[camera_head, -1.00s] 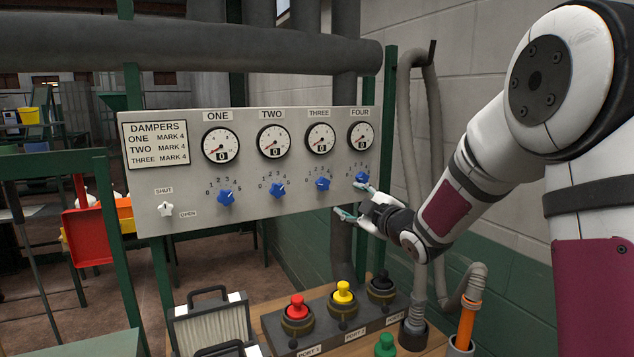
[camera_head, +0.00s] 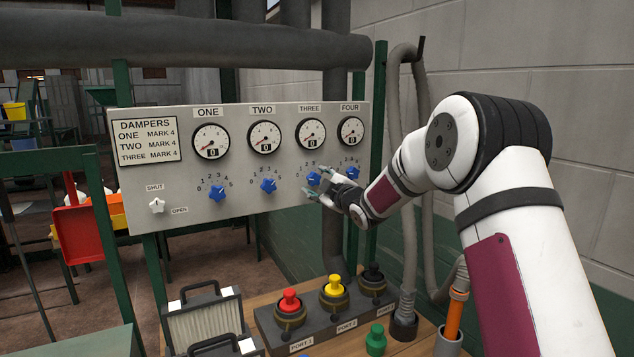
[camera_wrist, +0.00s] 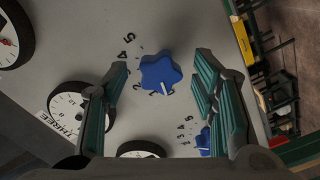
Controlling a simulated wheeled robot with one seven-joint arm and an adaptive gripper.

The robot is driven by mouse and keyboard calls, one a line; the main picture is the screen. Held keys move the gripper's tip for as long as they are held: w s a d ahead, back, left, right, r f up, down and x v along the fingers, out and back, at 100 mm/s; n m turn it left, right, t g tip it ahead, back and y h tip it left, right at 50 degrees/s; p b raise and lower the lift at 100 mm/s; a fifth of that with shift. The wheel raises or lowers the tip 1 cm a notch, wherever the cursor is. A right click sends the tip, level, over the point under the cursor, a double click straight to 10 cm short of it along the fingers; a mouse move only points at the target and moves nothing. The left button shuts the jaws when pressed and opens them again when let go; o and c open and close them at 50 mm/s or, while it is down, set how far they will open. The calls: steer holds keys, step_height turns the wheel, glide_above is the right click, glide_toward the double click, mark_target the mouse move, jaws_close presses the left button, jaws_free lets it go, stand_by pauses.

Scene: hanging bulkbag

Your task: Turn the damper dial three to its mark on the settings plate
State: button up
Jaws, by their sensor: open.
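Damper dial three is a blue star-shaped knob (camera_head: 313,179) under gauge THREE (camera_head: 311,132), which reads 0. My gripper (camera_head: 306,184) is open in front of it. In the wrist view the knob (camera_wrist: 161,70) lies between the two spread fingers (camera_wrist: 160,95), with space on both sides; I cannot tell how near the tips are to the panel. Its white pointer is at the low end of the scale, near 0; the 4 and 5 show at its upper left, and the 3 is not clear. The settings plate (camera_head: 146,140) lists THREE at MARK 4.
Dial four (camera_head: 352,172) sits close on the right, dial two (camera_head: 268,185) and dial one (camera_head: 218,193) on the left. A white shut/open switch (camera_head: 157,205) is at lower left. Below stand red, yellow and dark port plugs (camera_head: 290,300) and a filter (camera_head: 205,325).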

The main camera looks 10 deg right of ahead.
steer(key=shift+w+a, duration=0.1)
steer(key=shift+w, duration=0.35)
steer(key=c, duration=1.2)
steer(key=shift+o, duration=0.2)
